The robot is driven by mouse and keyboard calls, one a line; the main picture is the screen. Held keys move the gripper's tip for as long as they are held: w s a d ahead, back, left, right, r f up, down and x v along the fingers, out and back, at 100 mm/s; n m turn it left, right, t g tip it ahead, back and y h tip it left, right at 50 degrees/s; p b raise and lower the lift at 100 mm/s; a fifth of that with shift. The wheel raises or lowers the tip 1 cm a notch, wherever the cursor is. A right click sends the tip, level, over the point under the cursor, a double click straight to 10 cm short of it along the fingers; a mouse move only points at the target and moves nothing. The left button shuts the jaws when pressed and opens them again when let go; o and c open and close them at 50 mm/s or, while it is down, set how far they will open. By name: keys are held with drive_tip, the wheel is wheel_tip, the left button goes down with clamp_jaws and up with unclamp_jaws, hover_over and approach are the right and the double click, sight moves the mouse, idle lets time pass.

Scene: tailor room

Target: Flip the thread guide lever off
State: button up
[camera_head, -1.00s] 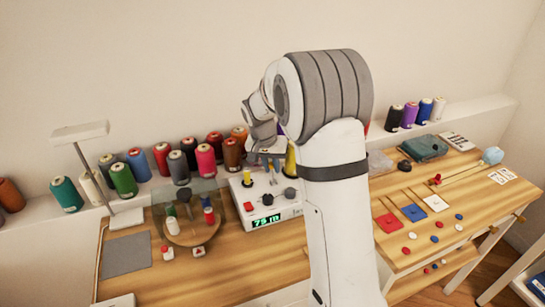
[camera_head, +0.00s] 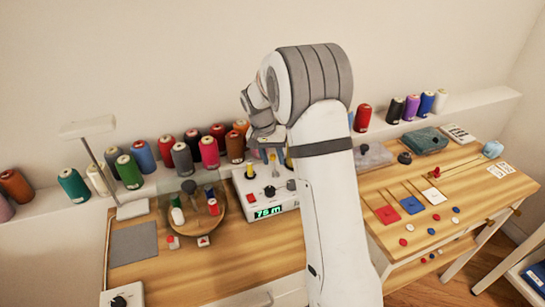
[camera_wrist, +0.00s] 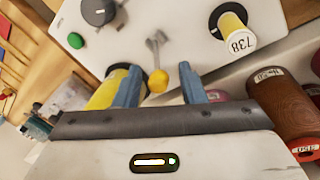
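The lever in the wrist view has a silver stem (camera_wrist: 155,50) and a rounded yellow tip (camera_wrist: 158,80). It stands on a white control box (camera_wrist: 185,15), which also shows in the head view (camera_head: 285,206) with a lit green display. My gripper (camera_wrist: 159,70) is open, with its two blue fingers apart. The yellow tip appears between the fingers, with gaps on both sides; I cannot tell its exact depth. In the head view my gripper (camera_head: 269,156) is over the back of the box, partly hidden by my arm, and the lever is hard to make out there.
A yellow spool (camera_wrist: 103,93) lies close behind the left finger; another (camera_wrist: 232,35) stands to the right. Thread spools (camera_head: 209,152) line the ledge behind.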

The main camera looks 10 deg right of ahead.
sight(268, 172)
drive_tip(key=shift+r, duration=0.1)
drive_tip(key=v, duration=0.7)
drive_tip(key=shift+r, duration=0.3)
drive_tip(key=shift+a, duration=0.1)
drive_tip(key=s+r+n+t+y, duration=0.1)
drive_tip(key=s+r+n+t, duration=0.35)
drive_tip(key=s, duration=1.25)
drive_tip(key=s+g+y, duration=0.1)
drive_tip(key=s, duration=1.3)
drive_tip(key=shift+s+a+f+n, duration=0.2)
drive_tip(key=shift+s+f+n, duration=0.15)
drive_tip(key=shift+s+f, duration=0.05)
drive_tip(key=shift+g, duration=0.25)
